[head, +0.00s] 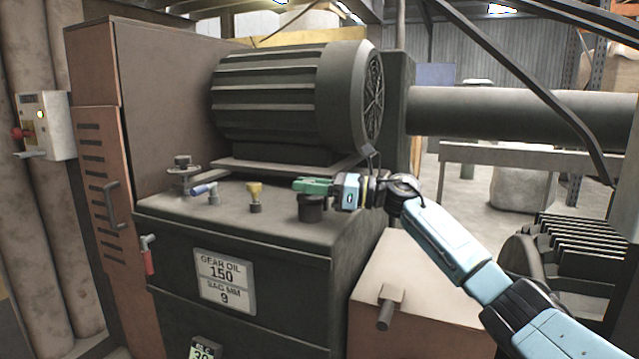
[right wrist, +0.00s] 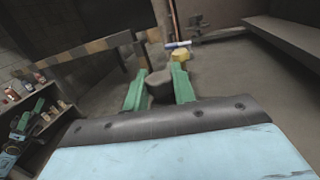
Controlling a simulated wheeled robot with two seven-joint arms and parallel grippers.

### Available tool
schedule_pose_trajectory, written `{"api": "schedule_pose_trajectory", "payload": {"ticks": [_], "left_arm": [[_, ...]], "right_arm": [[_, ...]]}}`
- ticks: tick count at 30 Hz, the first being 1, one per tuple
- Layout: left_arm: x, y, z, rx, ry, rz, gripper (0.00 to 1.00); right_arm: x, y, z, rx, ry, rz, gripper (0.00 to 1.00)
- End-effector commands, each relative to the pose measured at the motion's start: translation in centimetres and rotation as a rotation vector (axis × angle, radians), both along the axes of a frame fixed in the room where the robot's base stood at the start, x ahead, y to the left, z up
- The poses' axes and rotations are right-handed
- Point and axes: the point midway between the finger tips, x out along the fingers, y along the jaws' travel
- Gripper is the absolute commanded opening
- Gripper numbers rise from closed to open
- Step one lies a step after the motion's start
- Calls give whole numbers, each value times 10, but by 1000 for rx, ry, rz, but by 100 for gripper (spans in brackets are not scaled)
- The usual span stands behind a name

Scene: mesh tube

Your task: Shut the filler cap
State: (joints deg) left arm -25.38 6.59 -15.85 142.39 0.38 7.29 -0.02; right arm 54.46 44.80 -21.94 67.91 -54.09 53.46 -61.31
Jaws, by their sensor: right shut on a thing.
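My right gripper (head: 313,186) reaches in from the right over the gearbox top, its green fingers shut on the dark filler cap (head: 311,208). In the right wrist view the cap's rounded grey top (right wrist: 159,82) sits between the two green fingers. The cap is at the front right of the gearbox top (head: 260,222). Whether it is fully seated cannot be told, as the fingers cover its upper part. My left gripper is not seen in the head view.
A yellow fitting (head: 255,197) and a blue-handled valve (head: 205,191) stand left of the cap. A large ribbed motor (head: 270,100) rises behind it. A red-handled tap (head: 149,258) sticks out at the front left. The right wrist view shows a dark shelf with small items at left.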

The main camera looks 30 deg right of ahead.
Motion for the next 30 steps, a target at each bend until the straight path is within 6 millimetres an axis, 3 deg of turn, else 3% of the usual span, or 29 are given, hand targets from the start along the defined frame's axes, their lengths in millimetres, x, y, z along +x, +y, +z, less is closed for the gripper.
{"api": "schedule_pose_trajectory", "payload": {"ticks": [20,21,25,30], "left_arm": [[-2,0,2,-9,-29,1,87],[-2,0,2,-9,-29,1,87],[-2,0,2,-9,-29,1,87],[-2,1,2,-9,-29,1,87]], "right_arm": [[3,9,-6,-54,-34,13,0],[3,9,-6,-54,-34,13,30],[3,9,-6,-52,-34,13,47],[3,9,-5,-49,-35,12,47]]}}
